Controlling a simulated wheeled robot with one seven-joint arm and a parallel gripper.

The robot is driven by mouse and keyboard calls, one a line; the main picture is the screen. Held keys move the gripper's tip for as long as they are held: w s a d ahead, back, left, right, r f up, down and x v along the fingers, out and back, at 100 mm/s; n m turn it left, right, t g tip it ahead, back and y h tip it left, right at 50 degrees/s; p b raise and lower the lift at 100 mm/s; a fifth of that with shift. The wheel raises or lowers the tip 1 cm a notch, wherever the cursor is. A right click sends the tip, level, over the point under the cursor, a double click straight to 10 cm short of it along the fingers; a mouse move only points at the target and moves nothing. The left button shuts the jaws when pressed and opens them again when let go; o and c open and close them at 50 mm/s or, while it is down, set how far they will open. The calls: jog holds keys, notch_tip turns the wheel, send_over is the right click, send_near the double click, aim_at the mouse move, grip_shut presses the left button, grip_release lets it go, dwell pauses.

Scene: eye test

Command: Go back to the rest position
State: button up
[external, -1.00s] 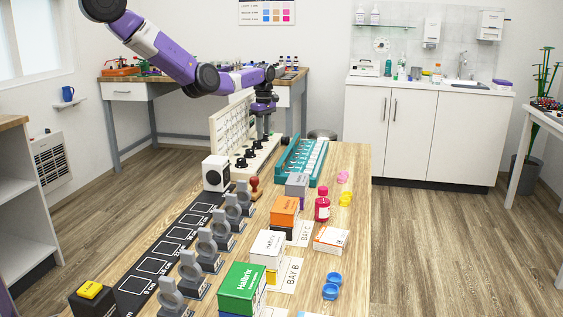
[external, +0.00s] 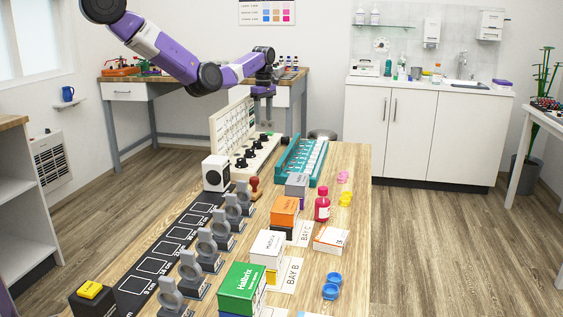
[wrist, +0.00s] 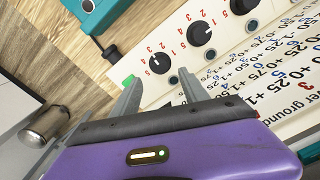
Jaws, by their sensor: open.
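My gripper (external: 264,108) is open and empty in the external view. It hangs above the far end of the table, over the white panel with black knobs (external: 254,153). In the wrist view my gripper (wrist: 160,92) shows its two grey fingers spread apart with nothing between them. Beyond the fingers are a numbered black knob (wrist: 160,64) and the printed chart (wrist: 270,75). The fingers appear clear of the knobs. My purple arm reaches in from the upper left of the external view.
A teal tray (external: 283,166) lies right of the knob panel. Grey lens stands (external: 209,246) line a black strip (external: 150,266). Several boxes, such as the green box (external: 243,287), and a red bottle (external: 322,205) stand nearer. The air above the table is open.

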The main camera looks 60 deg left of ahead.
jog(key=shift+r, duration=0.5)
